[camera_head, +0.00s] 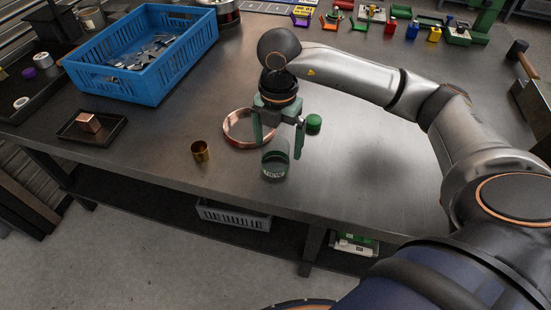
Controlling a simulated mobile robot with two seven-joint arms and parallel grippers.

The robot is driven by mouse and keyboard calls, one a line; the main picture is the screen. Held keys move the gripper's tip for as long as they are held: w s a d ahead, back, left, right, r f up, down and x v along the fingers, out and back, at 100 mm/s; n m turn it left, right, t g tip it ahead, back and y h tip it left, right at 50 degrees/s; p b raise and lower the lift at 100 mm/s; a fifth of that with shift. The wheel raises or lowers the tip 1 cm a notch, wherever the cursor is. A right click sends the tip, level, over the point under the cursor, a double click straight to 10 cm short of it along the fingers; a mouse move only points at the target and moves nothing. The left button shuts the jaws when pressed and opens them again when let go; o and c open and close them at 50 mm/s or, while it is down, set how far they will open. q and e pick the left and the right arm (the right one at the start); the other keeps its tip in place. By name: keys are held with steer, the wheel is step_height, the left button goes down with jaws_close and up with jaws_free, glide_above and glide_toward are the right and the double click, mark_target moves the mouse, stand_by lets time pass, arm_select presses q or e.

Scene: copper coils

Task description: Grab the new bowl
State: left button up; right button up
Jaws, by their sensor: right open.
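A dark green see-through container (275,165) with pale lettering on its front, which seems to read "NEW", stands upright near the table's front edge; I take it as the new bowl. My right gripper (278,150) points down at it, jaws open. Its two green fingers appear to left and right of the container's upper part, with a gap between them. I cannot tell how far down they reach around it or whether they touch it. My left gripper is not in view.
A copper ring (229,137) lies just behind the container. A blue crate (150,85) and a small tray (75,138) are further left. The table right of the container is clear.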

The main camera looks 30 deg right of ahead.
mark_target(276, 155)
steer(key=f, duration=0.5)
steer(key=shift+w, duration=0.2)
steer(key=shift+c, duration=0.2)
steer(key=c, duration=1.3)
